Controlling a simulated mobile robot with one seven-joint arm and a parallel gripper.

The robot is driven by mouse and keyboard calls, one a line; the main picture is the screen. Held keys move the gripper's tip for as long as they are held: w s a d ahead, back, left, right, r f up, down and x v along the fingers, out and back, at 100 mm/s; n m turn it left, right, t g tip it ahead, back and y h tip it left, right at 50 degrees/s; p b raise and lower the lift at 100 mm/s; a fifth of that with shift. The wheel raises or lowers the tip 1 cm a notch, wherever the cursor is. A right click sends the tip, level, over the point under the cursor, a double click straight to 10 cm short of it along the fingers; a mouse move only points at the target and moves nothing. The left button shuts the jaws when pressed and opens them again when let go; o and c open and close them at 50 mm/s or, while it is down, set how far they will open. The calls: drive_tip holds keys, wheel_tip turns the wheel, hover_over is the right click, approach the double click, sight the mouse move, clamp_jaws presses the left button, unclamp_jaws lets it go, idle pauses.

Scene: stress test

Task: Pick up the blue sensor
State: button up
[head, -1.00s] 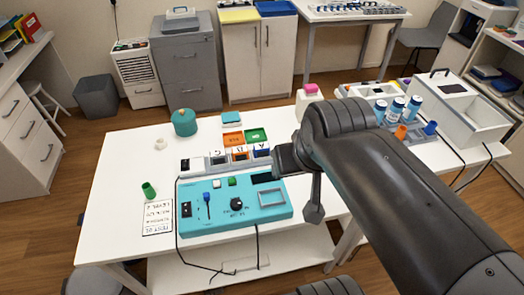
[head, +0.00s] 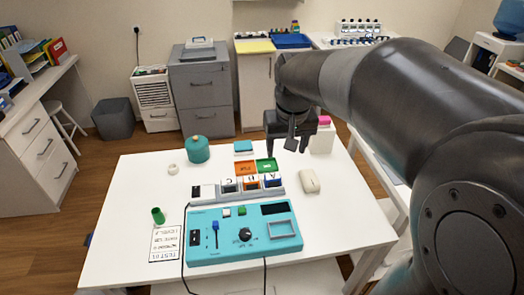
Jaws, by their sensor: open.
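No object is clearly marked as the blue sensor. A small block with a dark blue top (head: 272,176) sits at the right end of a white rack, at the slot marked A. A flat light-blue piece (head: 243,147) lies at the table's back, and a blue lever-like part (head: 215,226) stands on the teal control box (head: 205,254). My gripper (head: 287,149) is open with its fingers pointing down, above the table's back right, behind and slightly right of the dark-blue-topped block. It appears empty.
An orange tray (head: 244,168) and a green tray (head: 263,163) lie behind the rack. A white mouse-shaped object (head: 310,181) is to its right. A teal round container (head: 196,149), a white ring (head: 173,169) and a green cup (head: 158,216) stand left. The table's left middle is clear.

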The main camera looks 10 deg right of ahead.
drive_tip(key=w+f+g, duration=0.2)
drive_tip(key=w+f, duration=0.4)
drive_tip(key=w, duration=0.3)
drive_tip(key=g, duration=0.2)
approach(273, 175)
drive_tip(key=f, duration=0.4)
drive_tip(key=shift+s+a+f, duration=0.15)
drive_tip(key=shift+s+a, duration=0.05)
drive_tip(key=shift+s, duration=0.15)
drive_tip(key=shift+s+d+f, duration=0.1)
drive_tip(key=shift+s+f, duration=0.05)
drive_tip(key=shift+f, duration=0.75)
drive_tip(key=shift+s+f, duration=0.15)
drive_tip(key=shift+f, duration=0.75)
drive_tip(key=shift+s+d+f, duration=0.1)
drive_tip(key=shift+s+f, duration=0.1)
drive_tip(key=shift+f, duration=0.7)
drive_tip(key=shift+c, duration=0.2)
drive_tip(key=c, duration=0.7)
